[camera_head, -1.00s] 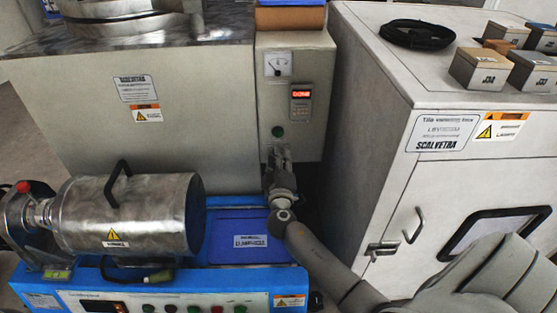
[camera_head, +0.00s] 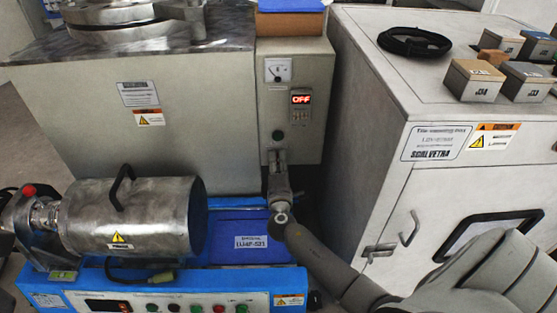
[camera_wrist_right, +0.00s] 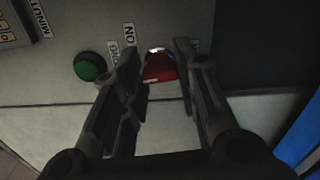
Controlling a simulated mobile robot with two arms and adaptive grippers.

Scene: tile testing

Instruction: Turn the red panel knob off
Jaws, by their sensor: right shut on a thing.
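The red knob (camera_wrist_right: 160,68) shows in the right wrist view on the pale panel, beside a green button (camera_wrist_right: 90,66). My right gripper (camera_wrist_right: 158,60) has one finger on each side of the knob and is shut on it. In the head view my right gripper (camera_head: 277,158) is at the lower part of the control panel (camera_head: 314,73) and hides the knob. The panel's small display (camera_head: 301,99) reads OFF in red letters. The green button (camera_head: 278,134) is just above the gripper. My left gripper is not in view.
A blue machine with a metal drum (camera_head: 150,215) stands at the lower left. A large white cabinet (camera_head: 365,160) stands close on the right, with a coiled black cable (camera_head: 415,41) and several small boxes on top. My right arm passes through the gap in front.

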